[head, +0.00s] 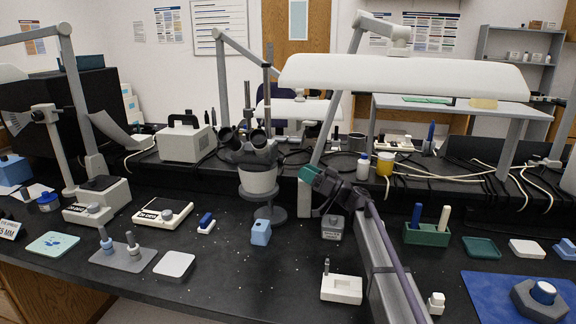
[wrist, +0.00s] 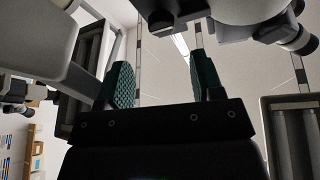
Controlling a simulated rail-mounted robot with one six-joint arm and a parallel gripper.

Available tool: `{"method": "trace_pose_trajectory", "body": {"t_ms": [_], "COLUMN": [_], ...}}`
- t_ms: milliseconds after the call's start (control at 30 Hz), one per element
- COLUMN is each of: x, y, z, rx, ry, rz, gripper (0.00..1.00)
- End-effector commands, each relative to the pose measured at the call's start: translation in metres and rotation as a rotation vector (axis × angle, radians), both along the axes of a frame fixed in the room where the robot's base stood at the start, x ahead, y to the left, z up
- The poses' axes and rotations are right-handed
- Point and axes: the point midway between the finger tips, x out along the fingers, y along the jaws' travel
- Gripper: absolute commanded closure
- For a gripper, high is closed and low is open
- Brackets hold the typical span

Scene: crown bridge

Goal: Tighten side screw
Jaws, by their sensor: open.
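No side screw can be made out in either view; it may be too small or hidden. My gripper (head: 308,174) is raised over the bench just right of the microscope (head: 258,178), with teal fingertips. In the wrist view my gripper (wrist: 163,82) has its two ridged teal fingers apart, with nothing between them. A green holder (head: 426,237) with a blue-handled and a white-handled tool stands right of my arm. A white block (head: 341,291) with an upright metal pin sits in front.
A light-blue block (head: 261,232) and a grey labelled block (head: 332,231) stand below my gripper. A grey plate (head: 121,261) with two posts is at left. A long lamp hood (head: 403,76) hangs behind my gripper. The front middle of the black bench is mostly clear.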

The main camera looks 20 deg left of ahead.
Motion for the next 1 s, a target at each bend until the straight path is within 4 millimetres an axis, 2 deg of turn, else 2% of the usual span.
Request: {"method": "trace_pose_trajectory", "body": {"t_ms": [400,667,1000], "x": [0.001,0.000,0.000], "y": [0.063,0.067,0.066], "z": [0.027,0.026,0.026], "rx": [-0.001,-0.002,-0.002], "ry": [0.001,0.001,0.002], "rz": [0.003,0.002,0.003], "gripper": [0.39,0.39,0.72]}}
